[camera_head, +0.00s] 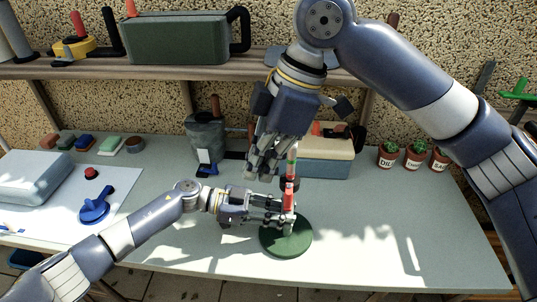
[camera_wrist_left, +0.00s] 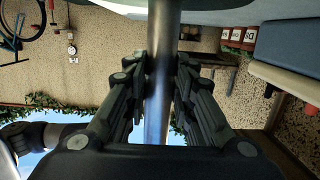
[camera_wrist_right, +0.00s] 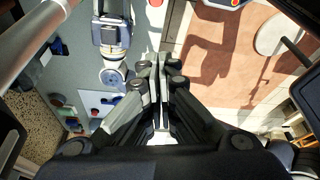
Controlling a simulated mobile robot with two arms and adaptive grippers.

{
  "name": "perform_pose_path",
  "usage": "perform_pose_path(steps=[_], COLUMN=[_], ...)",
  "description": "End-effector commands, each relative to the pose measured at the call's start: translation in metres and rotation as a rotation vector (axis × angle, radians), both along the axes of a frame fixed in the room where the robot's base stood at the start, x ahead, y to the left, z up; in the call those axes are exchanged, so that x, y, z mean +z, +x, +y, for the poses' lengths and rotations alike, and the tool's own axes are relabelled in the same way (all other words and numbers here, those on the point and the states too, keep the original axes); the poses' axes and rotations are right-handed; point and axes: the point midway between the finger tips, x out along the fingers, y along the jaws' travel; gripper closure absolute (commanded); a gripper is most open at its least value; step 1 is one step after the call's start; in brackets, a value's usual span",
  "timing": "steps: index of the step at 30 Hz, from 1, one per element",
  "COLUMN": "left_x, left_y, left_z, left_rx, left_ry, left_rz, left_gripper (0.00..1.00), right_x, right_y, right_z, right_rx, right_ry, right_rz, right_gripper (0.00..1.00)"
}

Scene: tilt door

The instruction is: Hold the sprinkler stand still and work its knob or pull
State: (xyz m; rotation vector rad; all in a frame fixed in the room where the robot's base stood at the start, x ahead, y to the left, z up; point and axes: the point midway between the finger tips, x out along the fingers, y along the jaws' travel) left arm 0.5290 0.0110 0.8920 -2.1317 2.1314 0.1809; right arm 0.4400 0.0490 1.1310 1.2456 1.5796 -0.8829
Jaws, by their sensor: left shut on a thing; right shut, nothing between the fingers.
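The sprinkler stand has a dark green round base (camera_head: 287,243) on the bench and a red upright part (camera_head: 289,190) with a paler green and red top. In the left wrist view its grey metal post (camera_wrist_left: 160,95) runs between the fingers. My left gripper (camera_head: 287,217) is shut on the post just above the base. My right gripper (camera_head: 258,172) is above and left of the stand's upper part, pointing down; its fingers (camera_wrist_right: 158,70) are together and empty. The stand's top is partly hidden behind the right gripper, and I cannot make out a knob or pull clearly.
The grey bench (camera_head: 380,265) is clear to the right of the stand. Behind it are a cream and blue box (camera_head: 325,160) and potted herbs (camera_head: 415,155). A blue-grey case (camera_head: 38,177) and a blue round object (camera_head: 94,211) are at left. A shelf (camera_head: 100,70) runs above.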

Motion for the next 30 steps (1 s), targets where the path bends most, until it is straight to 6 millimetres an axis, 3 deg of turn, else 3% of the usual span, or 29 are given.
perform_pose_path(steps=[8,16,30], left_x=[-0.003,-0.003,-0.003], left_y=[0.000,0.000,0.000], left_z=[0.001,0.001,0.001], left_rx=[0.003,0.003,0.001], left_ry=[0.005,0.006,0.005], left_rz=[0.001,0.001,0.002], left_gripper=[0.99,0.99,0.99], right_x=[-0.058,-0.055,-0.055], right_y=[-0.006,0.004,0.005], right_z=[0.019,-0.015,-0.020], right_rx=[0.001,-0.003,-0.001], right_ry=[-0.002,0.000,0.001], right_rz=[0.003,0.000,0.001], right_gripper=[1.00,1.00,1.00])
